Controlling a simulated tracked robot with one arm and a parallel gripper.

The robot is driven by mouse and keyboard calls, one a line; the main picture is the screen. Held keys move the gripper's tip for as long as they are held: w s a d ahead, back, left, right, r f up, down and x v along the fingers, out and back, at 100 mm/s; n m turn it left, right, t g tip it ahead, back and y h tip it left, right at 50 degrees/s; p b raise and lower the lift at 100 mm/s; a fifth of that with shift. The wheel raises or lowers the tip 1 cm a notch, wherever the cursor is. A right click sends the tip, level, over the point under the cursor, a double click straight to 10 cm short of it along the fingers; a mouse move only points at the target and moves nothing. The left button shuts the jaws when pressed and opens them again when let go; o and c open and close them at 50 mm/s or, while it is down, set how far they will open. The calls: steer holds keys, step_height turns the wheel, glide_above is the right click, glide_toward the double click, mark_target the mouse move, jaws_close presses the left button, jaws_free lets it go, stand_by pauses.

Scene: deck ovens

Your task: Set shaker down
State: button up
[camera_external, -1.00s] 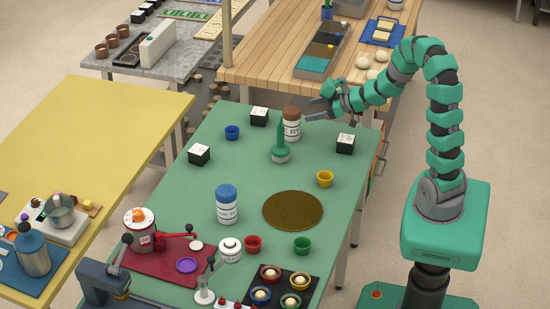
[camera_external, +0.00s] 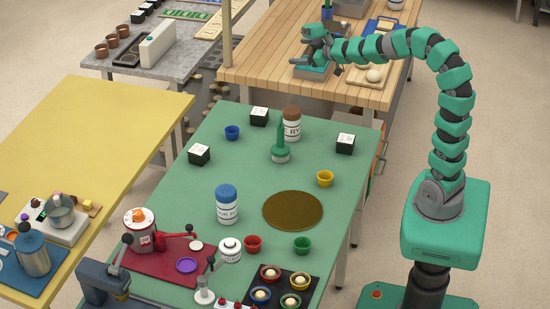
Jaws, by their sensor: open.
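One has a brown lid (camera_external: 292,125) and stands near the far edge, beside a green bottle-shaped item (camera_external: 280,145). The other has a blue lid (camera_external: 227,205) and stands near the middle, left of a round brown mat (camera_external: 293,210). My gripper (camera_external: 305,62) is open, with nothing seen in its jaws. It is beyond the far edge of the green table, apart from both jars, over the wooden bench in the picture. Its fingers are small in view.
Black-and-white boxes (camera_external: 199,155) and small coloured cups (camera_external: 325,179) stand around the green table. A red mat (camera_external: 165,262) with a pot and a dark cup tray (camera_external: 283,289) are at the near end. The wooden bench (camera_external: 265,60) behind holds trays and dough.

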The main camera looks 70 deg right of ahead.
steer(key=s+a+r+m+t, duration=0.1)
steer(key=a+r, duration=0.4)
steer(key=r, duration=0.4)
steer(key=s+a+r+m, duration=0.1)
steer(key=a+r, duration=0.4)
steer(key=r, duration=0.4)
steer(key=s+a+r+y, duration=0.3)
steer(key=s+a+r, duration=0.6)
steer(key=a, duration=0.5)
step_height(320, 180, up, 3)
steer(key=shift+a+f+n+y, duration=0.1)
steer(key=shift+a+n+y, duration=0.1)
steer(key=shift+n+y, duration=0.15)
step_height(320, 180, down, 21)
steer(key=b, duration=2)
steer(key=shift+b, duration=0.4)
